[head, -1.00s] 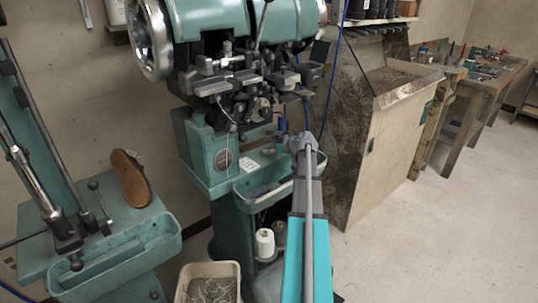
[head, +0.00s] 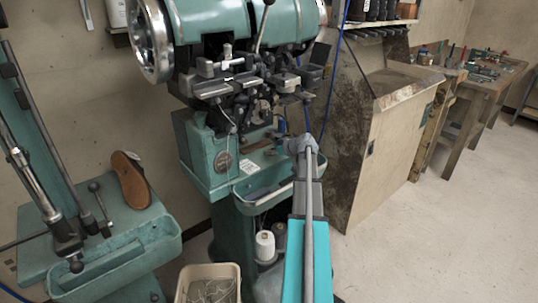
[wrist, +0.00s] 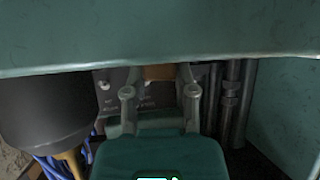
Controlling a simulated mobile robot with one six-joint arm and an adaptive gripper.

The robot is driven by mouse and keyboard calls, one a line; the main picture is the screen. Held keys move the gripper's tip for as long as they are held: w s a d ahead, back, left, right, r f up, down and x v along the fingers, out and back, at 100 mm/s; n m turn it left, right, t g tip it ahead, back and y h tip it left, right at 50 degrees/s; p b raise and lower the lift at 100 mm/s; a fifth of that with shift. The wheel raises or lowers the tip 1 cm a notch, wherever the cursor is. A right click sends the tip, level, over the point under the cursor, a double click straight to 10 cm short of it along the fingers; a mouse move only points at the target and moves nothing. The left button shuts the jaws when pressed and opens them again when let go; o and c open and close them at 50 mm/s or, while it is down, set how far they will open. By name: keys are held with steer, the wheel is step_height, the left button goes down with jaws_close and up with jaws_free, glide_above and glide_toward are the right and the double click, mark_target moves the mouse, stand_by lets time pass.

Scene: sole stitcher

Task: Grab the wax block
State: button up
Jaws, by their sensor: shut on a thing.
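The wax block (wrist: 158,73) is a small brown piece in the wrist view, with only part of it showing below a wide green edge. My gripper (wrist: 159,80) has its two fingers on either side of it and is shut on it. In the head view my arm reaches to the green stitching machine (head: 206,160), above its front tray (head: 262,201). My fingers and the wax block cannot be made out there, as my own arm hides them.
The green edge (wrist: 160,35) crosses the top of the wrist view, close to my fingers. A dark cylinder (wrist: 42,108) stands left, beside blue wires. Thread spools (head: 265,245) and a bin (head: 209,272) are below the tray.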

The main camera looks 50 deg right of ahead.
steer(key=shift+r, duration=0.2)
steer(key=shift+r+p, duration=0.95)
steer(key=shift+p, duration=0.2)
steer(key=s+d+r+p, duration=0.2)
steer(key=s+r+p, duration=0.3)
steer(key=s, duration=0.1)
steer(key=s+d+r+p, duration=0.3)
steer(key=s+r+p, duration=0.2)
steer(key=s, duration=0.2)
steer(key=shift+d+r+p, duration=0.25)
steer(key=shift+r+p, duration=0.1)
